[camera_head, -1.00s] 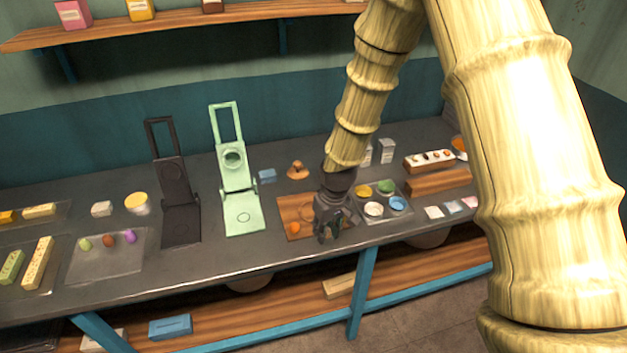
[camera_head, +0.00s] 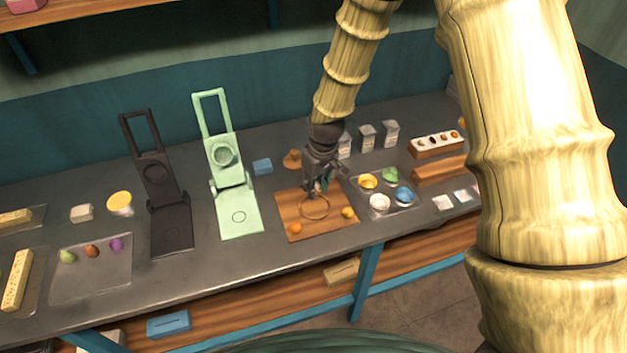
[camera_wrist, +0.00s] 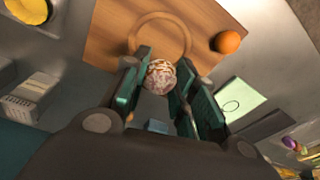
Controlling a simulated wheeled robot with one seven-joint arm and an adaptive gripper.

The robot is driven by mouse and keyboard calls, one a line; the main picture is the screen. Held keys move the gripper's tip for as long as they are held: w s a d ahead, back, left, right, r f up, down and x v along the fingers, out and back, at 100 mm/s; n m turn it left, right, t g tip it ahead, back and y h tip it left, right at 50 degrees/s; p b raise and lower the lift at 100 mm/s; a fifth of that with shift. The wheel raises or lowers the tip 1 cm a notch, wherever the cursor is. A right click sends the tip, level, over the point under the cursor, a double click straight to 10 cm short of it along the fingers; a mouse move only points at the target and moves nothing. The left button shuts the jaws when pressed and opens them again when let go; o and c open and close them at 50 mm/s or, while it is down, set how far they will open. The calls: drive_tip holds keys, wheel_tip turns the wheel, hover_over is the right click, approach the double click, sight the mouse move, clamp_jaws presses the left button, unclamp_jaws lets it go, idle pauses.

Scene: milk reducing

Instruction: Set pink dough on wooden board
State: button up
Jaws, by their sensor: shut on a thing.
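A pale pinkish, mottled ball, the pink dough (camera_wrist: 160,76), sits between my gripper's fingers in the wrist view. My gripper (camera_head: 322,188) is shut on it, over the back part of the wooden board (camera_head: 290,204); it also shows in the wrist view (camera_wrist: 162,92). The dough is mostly hidden in the head view. The board bears a ring mark (camera_head: 314,208), an orange ball (camera_head: 295,229) at its front left and a yellow ball (camera_head: 348,212) at its right. Whether the dough touches the board I cannot tell.
A light green press (camera_head: 238,215) and a dark press (camera_head: 171,235) stand open left of the board. A tray (camera_head: 383,213) with small bowls lies at its right. A brown knobbed object (camera_head: 292,158) and white cartons (camera_head: 367,136) stand behind.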

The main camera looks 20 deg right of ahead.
sight(314, 206)
drive_tip(key=shift+s+f, duration=0.15)
drive_tip(key=shift+f, duration=0.05)
drive_tip(key=shift+w+d+f+b, duration=0.1)
drive_tip(key=shift+w+f+b, duration=0.05)
drive_tip(key=shift+f+b, duration=0.35)
drive_tip(key=shift+w+f+b, duration=0.15)
drive_tip(key=shift+f+b, duration=0.15)
drive_tip(key=shift+f, duration=0.3)
drive_tip(key=shift+s+f+b, duration=0.2)
drive_tip(key=shift+f+b, duration=0.5)
drive_tip(key=shift+f, duration=0.1)
drive_tip(key=shift+w+f+b, duration=0.1)
drive_tip(key=shift+f+b, duration=0.2)
drive_tip(key=shift+f, duration=0.75)
drive_tip(key=shift+f, duration=0.4)
drive_tip(key=o, duration=0.9)
